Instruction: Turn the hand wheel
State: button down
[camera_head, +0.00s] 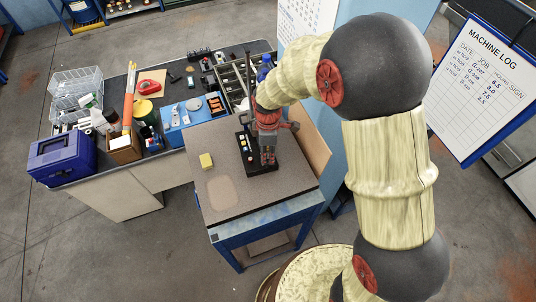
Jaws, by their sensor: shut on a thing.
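A small machine with a black base (260,168) and a panel of coloured buttons (243,146) stands on the small bench. My arm comes in from the right and ends over this machine. My gripper (268,158) is down at the machine, shut on a part of it that looks to be the hand wheel. The wheel's rim cannot be made out, as my wrist and gripper cover most of the machine.
A brown panel (307,152) stands close on the right.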

aim_at(268, 155)
jog(key=m+b, duration=0.1)
jog(key=m, duration=0.4)
jog(key=shift+m, duration=0.3)
jog(key=m+b, duration=0.1)
jog(key=m, duration=0.3)
jog(key=shift+m, duration=0.4)
jog(key=c, duration=1.5)
grip_release()
notch_tip(268, 155, up, 12)
jog(key=shift+m, duration=0.4)
